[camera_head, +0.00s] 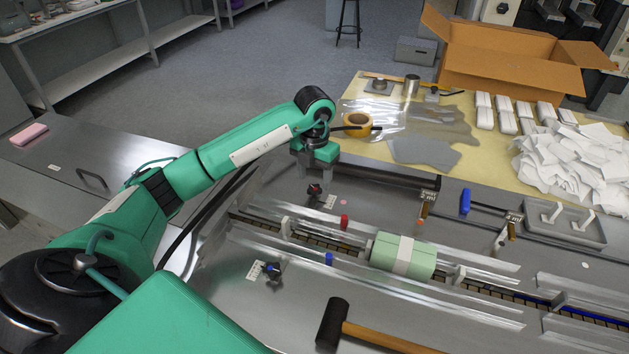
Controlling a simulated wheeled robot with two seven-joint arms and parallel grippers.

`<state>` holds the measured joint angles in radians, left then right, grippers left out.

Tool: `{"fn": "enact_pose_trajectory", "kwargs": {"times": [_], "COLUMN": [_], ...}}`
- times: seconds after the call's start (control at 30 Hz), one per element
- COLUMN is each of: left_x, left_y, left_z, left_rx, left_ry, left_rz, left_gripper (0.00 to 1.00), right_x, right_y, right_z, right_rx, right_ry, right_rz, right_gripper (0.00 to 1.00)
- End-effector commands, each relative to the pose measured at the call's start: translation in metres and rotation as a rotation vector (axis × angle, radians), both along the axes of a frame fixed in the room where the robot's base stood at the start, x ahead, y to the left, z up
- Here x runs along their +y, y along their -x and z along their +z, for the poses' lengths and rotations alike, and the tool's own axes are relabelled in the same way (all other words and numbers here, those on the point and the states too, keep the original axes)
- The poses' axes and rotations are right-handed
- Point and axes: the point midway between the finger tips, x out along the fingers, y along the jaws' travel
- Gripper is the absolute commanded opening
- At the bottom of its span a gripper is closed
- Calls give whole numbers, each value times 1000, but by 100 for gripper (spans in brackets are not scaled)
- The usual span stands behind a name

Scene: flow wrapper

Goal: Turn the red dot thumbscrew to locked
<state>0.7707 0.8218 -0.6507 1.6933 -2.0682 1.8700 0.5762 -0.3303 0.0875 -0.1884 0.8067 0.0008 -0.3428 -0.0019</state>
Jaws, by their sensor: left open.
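The red dot thumbscrew (314,189) is a small dark knob with red on it, on the grey metal machine bed beside a small marked plate (331,201). It is too small to read its setting. My left gripper (316,172) points down just above and behind the knob, open and empty. I cannot tell whether its fingers touch the knob. A similar thumbscrew with a blue mark (272,270) sits nearer, beside another marked plate (255,271). My right gripper is not in view.
A green wrapped block (403,256) lies on the conveyor channel between clear guide rails. A mallet (333,324) lies at the front. Behind are a tape roll (357,123), a cardboard box (500,62) and crumpled white wrappers (575,160). A grey tray (560,222) is at right.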

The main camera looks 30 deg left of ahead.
Motion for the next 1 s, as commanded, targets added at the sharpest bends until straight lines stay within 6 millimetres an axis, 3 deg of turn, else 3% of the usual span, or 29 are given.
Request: {"fn": "enact_pose_trajectory", "kwargs": {"times": [0.2,0.57,0.8,1.0], "left_x": [0,0,0,0], "left_y": [0,0,0,0], "left_z": [-24,-29,-29,-29], "left_rx": [0,-1,-1,-1], "left_ry": [1,1,0,0], "left_rz": [-1,-1,-1,-10], "left_gripper": [56,56,11,11], "right_x": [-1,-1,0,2], "right_y": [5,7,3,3], "right_z": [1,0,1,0], "right_rx": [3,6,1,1], "right_ry": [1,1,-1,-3], "right_rz": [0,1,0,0], "right_gripper": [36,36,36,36]}}
